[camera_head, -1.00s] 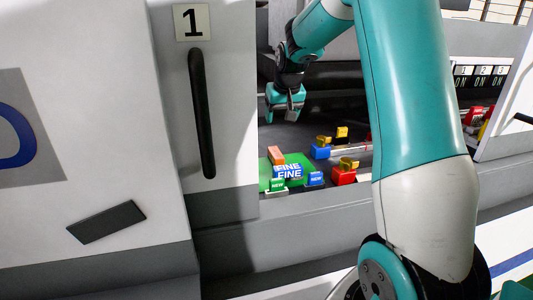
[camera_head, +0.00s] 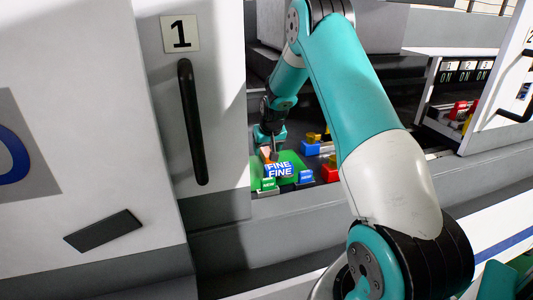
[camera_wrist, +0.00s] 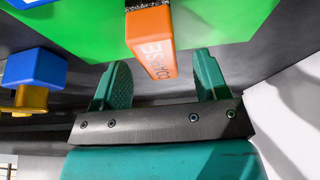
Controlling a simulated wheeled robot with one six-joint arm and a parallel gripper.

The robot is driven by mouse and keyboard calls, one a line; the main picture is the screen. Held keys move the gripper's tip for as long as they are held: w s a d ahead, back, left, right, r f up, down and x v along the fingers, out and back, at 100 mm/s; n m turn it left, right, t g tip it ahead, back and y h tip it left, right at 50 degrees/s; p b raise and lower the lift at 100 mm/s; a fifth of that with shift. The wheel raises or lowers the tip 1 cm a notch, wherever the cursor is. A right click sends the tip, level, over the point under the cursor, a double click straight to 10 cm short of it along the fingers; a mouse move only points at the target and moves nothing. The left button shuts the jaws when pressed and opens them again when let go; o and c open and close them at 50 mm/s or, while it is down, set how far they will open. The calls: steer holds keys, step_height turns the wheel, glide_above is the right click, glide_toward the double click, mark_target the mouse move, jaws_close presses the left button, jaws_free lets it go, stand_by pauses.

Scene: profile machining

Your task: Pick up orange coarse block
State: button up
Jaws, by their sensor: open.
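The orange coarse block (camera_wrist: 152,42) stands on a green plate (camera_wrist: 85,30) in the wrist view, its lettered face towards my gripper. My gripper (camera_wrist: 162,80) is open, with the block's near end just ahead of and roughly between the two fingertips. The jaws are not touching it as far as I can see. In the head view the orange block (camera_head: 266,152) shows only in part at the tip of my gripper (camera_head: 270,140). A blue block marked FINE (camera_head: 279,169) stands in front of it.
A blue-and-yellow clamp (camera_wrist: 33,72) sits left of the plate in the wrist view. In the head view, NEW-labelled green (camera_head: 269,184) and blue (camera_head: 306,177) pieces lie near the front. A white door with a black handle (camera_head: 192,120) stands left of the opening.

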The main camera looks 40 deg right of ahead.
mark_target(267, 150)
steer(key=shift+x, duration=1.25)
steer(key=c, duration=1.1)
steer(key=shift+r, duration=0.15)
step_height(267, 150, up, 20)
steer(key=b, duration=0.2)
steer(key=shift+s+b, duration=0.1)
steer(key=shift+b, duration=0.25)
steer(key=o, duration=0.5)
steer(key=c, duration=0.3)
